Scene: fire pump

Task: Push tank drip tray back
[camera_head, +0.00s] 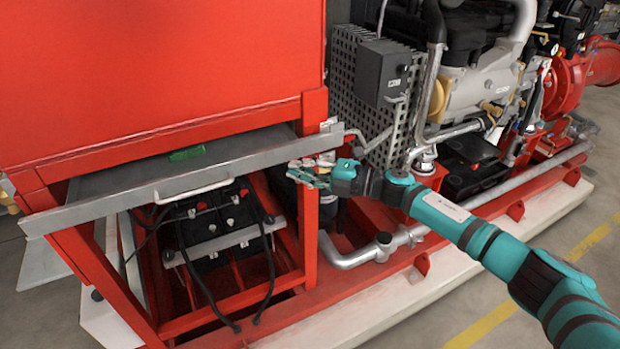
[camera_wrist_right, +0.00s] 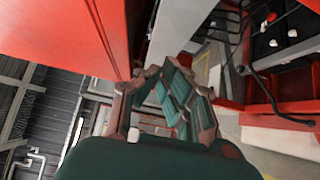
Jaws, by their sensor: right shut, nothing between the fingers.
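The tank drip tray (camera_head: 120,202) is a grey metal tray under the red tank (camera_head: 160,60). Its front lip sticks out past the tank frame, farther out at the left end than at the right, so it looks skewed. A pale handle (camera_head: 192,190) is on its front. My right gripper (camera_head: 300,175) is shut and empty, just below the right part of the lip; I cannot tell if it touches. In the right wrist view the shut fingers (camera_wrist_right: 166,72) are close to the grey tray (camera_wrist_right: 182,25) and the red tank (camera_wrist_right: 60,30). My left gripper is not in view.
Black batteries (camera_head: 220,225) with cables sit in the red frame (camera_head: 311,215) under the tray. A silver pipe (camera_head: 355,258) runs low to the right of the frame post. The engine (camera_head: 480,85) and a perforated guard (camera_head: 350,75) stand at the right. Floor is clear at lower right.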

